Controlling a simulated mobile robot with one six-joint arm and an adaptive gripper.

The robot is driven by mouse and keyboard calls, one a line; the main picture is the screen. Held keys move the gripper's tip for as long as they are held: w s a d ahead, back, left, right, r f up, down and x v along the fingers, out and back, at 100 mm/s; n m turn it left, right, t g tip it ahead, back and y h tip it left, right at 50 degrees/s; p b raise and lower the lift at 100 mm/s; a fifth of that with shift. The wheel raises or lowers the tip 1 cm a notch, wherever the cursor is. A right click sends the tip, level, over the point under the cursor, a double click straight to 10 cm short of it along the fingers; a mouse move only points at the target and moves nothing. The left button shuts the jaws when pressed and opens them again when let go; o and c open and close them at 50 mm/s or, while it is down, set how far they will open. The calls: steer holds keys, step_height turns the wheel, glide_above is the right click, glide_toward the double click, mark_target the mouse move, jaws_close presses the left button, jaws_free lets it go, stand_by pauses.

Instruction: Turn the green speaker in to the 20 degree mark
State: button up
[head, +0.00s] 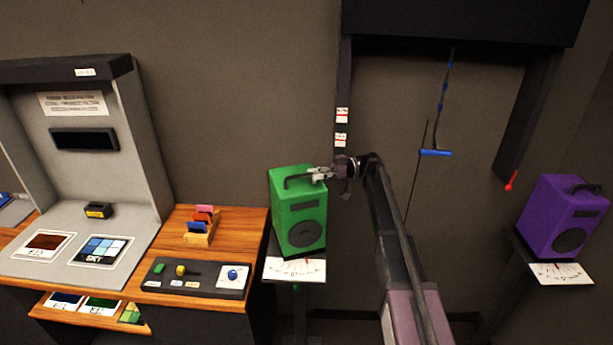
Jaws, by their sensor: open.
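The green speaker (301,221) stands upright on a dark stand, its dark round cone facing forward and a little to the right. A white scale card (295,270) with fine marks and a red needle-like line lies in front of its base; the numbers are too small to read. My gripper (318,173) is open at the top right of the speaker, close to its dark carry handle (299,182). I cannot tell whether the fingers touch the speaker. My arm comes in from the lower right.
A wooden desk (235,222) with a control panel (195,278) and a grey console (75,235) stands at left. A purple speaker (563,217) with its own scale card (561,274) stands at far right. A blue hanging handle (436,153) and a dark post are behind my arm.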

steer(key=v, duration=0.7)
steer(key=shift+w+d, duration=0.15)
steer(key=shift+d, duration=0.2)
